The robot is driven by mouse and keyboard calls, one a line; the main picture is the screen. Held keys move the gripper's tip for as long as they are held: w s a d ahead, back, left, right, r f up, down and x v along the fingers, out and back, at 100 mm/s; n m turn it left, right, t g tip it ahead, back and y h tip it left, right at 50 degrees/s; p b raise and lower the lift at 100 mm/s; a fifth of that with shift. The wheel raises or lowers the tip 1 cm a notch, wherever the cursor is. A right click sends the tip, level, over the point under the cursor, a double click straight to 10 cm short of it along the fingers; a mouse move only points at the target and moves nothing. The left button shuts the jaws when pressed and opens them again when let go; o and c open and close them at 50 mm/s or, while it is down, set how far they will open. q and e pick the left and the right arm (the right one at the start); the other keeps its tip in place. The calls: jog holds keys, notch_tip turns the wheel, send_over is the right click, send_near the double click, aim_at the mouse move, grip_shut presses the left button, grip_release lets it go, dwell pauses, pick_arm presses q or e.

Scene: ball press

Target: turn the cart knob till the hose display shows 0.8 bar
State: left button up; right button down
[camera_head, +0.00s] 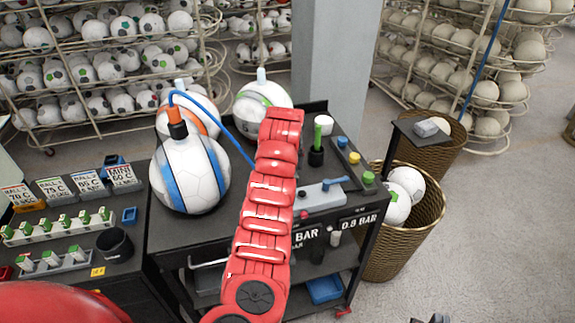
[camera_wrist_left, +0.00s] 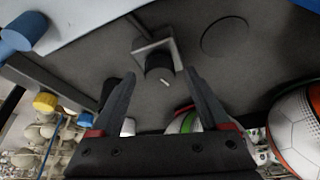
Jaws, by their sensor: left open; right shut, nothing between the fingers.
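A black knob-like cylinder (camera_wrist_left: 160,62) with a small white mark stands by a square grey bracket on the cart's dark top, in the left wrist view. My left gripper (camera_wrist_left: 160,88) is open, its fingers on either side of the cylinder's line, with nothing gripped. In the head view my red left arm crosses the cart (camera_head: 150,238) and hides that gripper and the cylinder. No display reading is visible. Only the dark tip of my right gripper (camera_head: 436,319) shows at the bottom edge.

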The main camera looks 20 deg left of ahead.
pick_arm(q)
jog(key=b+v, duration=0.2)
jog(key=v, duration=1.5)
jog(key=shift+b, duration=0.4)
jog(key=shift+d+f, duration=0.1)
jog(key=shift+f, duration=0.1)
